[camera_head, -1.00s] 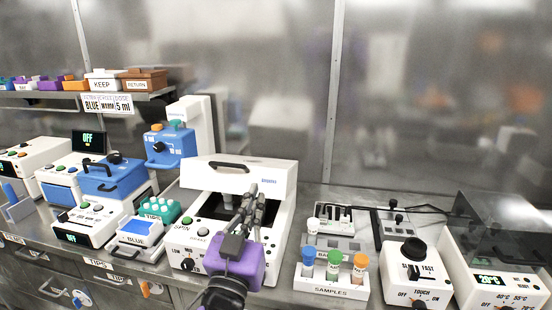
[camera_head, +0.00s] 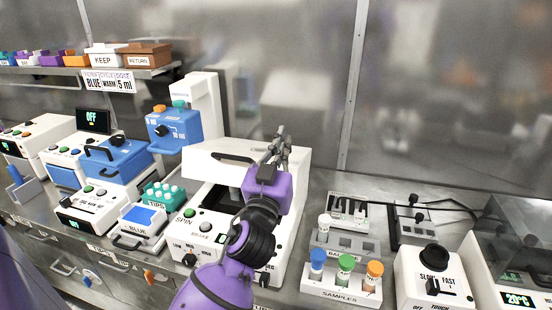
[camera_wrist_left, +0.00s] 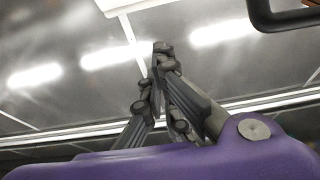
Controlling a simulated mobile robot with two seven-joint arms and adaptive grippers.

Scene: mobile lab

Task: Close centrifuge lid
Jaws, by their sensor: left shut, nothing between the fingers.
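The centrifuge is the white box (camera_head: 196,232) in the middle of the bench, with SPIN and BRAKE buttons and a knob on its front. Its lid (camera_head: 205,166) is open, raised at the back, with a dark handle (camera_head: 233,158) on it. The dark chamber (camera_head: 228,199) shows below the lid. My left gripper (camera_head: 282,133) is shut and empty, pointing up at the right part of the lid, right of the handle. The arm hides the right part of the centrifuge. The wrist view shows the closed fingers (camera_wrist_left: 160,55) and a dark handle (camera_wrist_left: 284,16) at upper right, apart from them. My right gripper is not in view.
A sample rack (camera_head: 341,292) with capped tubes stands right of the centrifuge, beside a dial device (camera_head: 434,283). A blue-lidded box (camera_head: 141,217), a tip rack (camera_head: 164,194) and a blue pipetting unit (camera_head: 172,129) stand to the left. A metal wall rises behind.

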